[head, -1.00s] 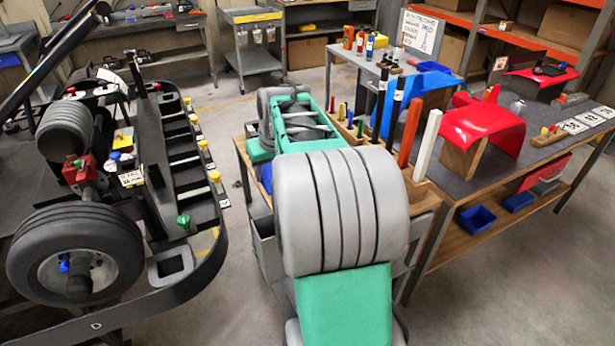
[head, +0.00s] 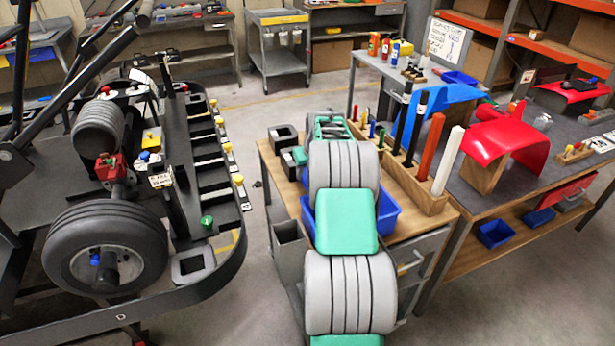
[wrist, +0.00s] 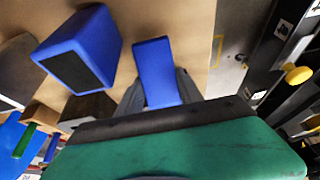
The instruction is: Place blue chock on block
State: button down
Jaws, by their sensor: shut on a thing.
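In the wrist view, my gripper (wrist: 158,92) is shut on the blue chock (wrist: 154,66), a narrow blue piece between its two grey fingers. The chock appears over the wooden bench top (wrist: 200,30); I cannot tell its height above it. A dark block (wrist: 88,108) shows beside the fingers, partly covered by my green wrist housing. I cannot tell whether it is the task's block. In the head view my own arm hides the gripper and the held chock. A larger blue box-like thing with a dark face (wrist: 82,48) is near the gripper.
A blue bin (head: 387,214) is partly behind my arm on the bench. Two dark square holders (head: 284,138) stand at its left. A wooden rack (head: 425,195) with upright coloured bars borders the right. The kart (head: 195,190) stands left across a floor gap.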

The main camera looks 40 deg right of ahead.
aim_at(307, 179)
jog(key=shift+f, duration=1.45)
jog(key=c, duration=0.8)
grip_release()
jog(key=shift+o, duration=0.2)
